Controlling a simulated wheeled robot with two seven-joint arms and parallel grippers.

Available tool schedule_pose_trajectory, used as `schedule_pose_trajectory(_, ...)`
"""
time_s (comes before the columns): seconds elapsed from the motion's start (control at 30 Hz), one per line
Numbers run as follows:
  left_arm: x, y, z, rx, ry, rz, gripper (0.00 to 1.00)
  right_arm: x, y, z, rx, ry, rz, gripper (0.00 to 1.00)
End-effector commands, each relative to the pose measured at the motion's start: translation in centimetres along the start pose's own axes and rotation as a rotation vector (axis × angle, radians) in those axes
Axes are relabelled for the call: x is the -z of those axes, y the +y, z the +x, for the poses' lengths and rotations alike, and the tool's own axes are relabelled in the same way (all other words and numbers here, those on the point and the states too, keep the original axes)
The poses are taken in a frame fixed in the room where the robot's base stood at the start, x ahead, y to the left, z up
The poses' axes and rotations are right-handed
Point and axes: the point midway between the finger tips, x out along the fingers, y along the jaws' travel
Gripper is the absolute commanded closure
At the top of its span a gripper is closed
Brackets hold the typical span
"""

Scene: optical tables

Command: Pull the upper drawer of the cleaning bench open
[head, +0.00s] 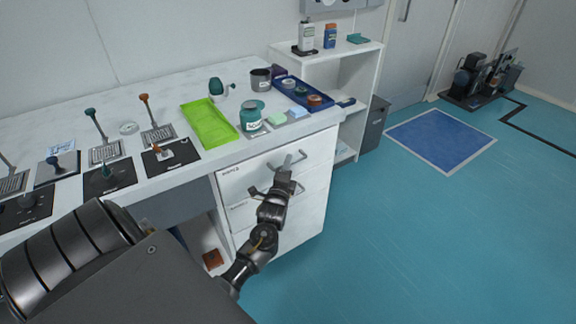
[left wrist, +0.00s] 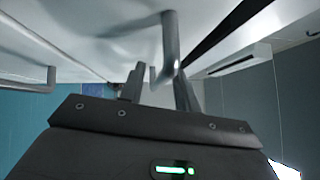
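The cleaning bench (head: 170,84) has a white drawer unit at its right end. Its upper drawer (head: 246,177), with a small dark label, looks shut in the head view. Its grey bar handle (head: 290,160) shows just past my left gripper (head: 283,182), which partly covers the drawer front. In the left wrist view, the fingers of my left gripper (left wrist: 161,88) are apart, and the handle (left wrist: 170,42) reaches down between their tips. I cannot tell whether a finger touches it. My right gripper is not in view.
A lower drawer (head: 243,213) sits below. On the worktop are a green tray (head: 209,123), a teal-labelled jar (head: 251,117) and a blue tray (head: 302,96). A white shelf unit (head: 368,48) and a grey bin (head: 376,125) stand to the right. Floor right of the drawers is clear.

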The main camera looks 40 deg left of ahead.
Motion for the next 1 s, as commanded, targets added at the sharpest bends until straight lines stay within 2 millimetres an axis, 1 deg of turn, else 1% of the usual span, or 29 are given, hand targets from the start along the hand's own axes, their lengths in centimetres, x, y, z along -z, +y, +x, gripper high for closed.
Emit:
schedule_pose_trajectory(0.1,0.00,0.03,0.53,-0.001,0.000,0.000,0.68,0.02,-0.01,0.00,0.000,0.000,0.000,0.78)
schedule_pose_trajectory(0.37,0.02,0.02,0.62,-0.001,0.001,0.000,0.68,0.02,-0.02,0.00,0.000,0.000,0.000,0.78)
schedule_pose_trajectory(0.47,0.03,0.02,0.61,-0.001,0.001,0.000,0.79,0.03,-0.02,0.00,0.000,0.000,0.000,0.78)
schedule_pose_trajectory(0.6,0.04,0.02,0.60,-0.001,0.001,0.000,0.98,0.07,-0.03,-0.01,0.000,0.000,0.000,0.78)
schedule_pose_trajectory(0.63,0.04,0.02,0.60,-0.001,0.001,0.000,1.00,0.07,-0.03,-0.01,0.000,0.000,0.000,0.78)
schedule_pose_trajectory(1.0,0.20,-0.06,0.44,-0.001,0.002,0.000,1.00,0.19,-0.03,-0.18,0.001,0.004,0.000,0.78)
